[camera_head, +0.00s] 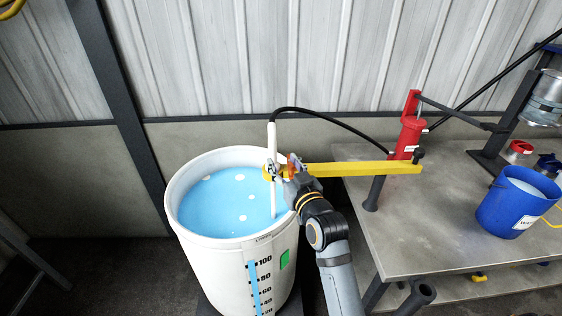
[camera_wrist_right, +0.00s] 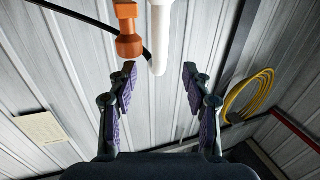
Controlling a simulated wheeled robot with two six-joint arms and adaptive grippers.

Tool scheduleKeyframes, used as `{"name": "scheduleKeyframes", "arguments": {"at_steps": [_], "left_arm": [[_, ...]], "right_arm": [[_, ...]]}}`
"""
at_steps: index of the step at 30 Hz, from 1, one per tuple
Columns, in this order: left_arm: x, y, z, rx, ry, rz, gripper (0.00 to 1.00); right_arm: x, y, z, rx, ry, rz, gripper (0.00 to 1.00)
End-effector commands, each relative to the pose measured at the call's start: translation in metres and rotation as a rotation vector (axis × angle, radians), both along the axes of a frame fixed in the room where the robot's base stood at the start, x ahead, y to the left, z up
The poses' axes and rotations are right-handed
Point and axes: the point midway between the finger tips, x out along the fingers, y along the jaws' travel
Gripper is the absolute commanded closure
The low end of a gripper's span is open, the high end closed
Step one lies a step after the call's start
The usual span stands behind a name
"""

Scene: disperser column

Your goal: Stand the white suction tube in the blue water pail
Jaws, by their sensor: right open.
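The white suction tube (camera_head: 271,140) stands upright in the large white drum of blue liquid (camera_head: 183,232), near its right side. A black hose runs from its top. My right gripper (camera_head: 272,171) is at the tube above the drum's right rim. In the right wrist view the gripper (camera_wrist_right: 158,80) is open, and one end of the tube (camera_wrist_right: 162,35) lies at the gap between its fingertips; I cannot tell whether they touch. The blue water pail (camera_head: 497,213) stands upright on the grey table at the right. My left gripper is not in view.
A yellow bar (camera_head: 365,168) reaches from the red pump (camera_head: 411,132) over the table towards the tube. An orange fitting (camera_wrist_right: 128,30) is close beside the tube in the wrist view. The grey table (camera_head: 425,225) is clear left of the pail. A dark post stands behind the drum.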

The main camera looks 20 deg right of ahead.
Motion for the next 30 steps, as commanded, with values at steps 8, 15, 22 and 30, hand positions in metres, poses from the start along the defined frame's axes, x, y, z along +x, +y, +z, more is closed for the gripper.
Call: {"name": "scheduleKeyframes", "arguments": {"at_steps": [8,15,22,30], "left_arm": [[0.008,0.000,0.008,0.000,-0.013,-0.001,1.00],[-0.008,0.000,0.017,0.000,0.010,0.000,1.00],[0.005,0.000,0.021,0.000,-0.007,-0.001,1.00],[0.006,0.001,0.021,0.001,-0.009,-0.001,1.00]], "right_arm": [[0.025,0.001,0.002,-0.002,-0.001,0.000,0.50],[0.074,0.002,0.001,-0.001,0.001,0.000,0.50],[0.101,0.003,-0.001,0.000,0.001,0.000,0.50],[0.105,0.003,-0.002,0.000,0.001,0.000,0.50]]}}
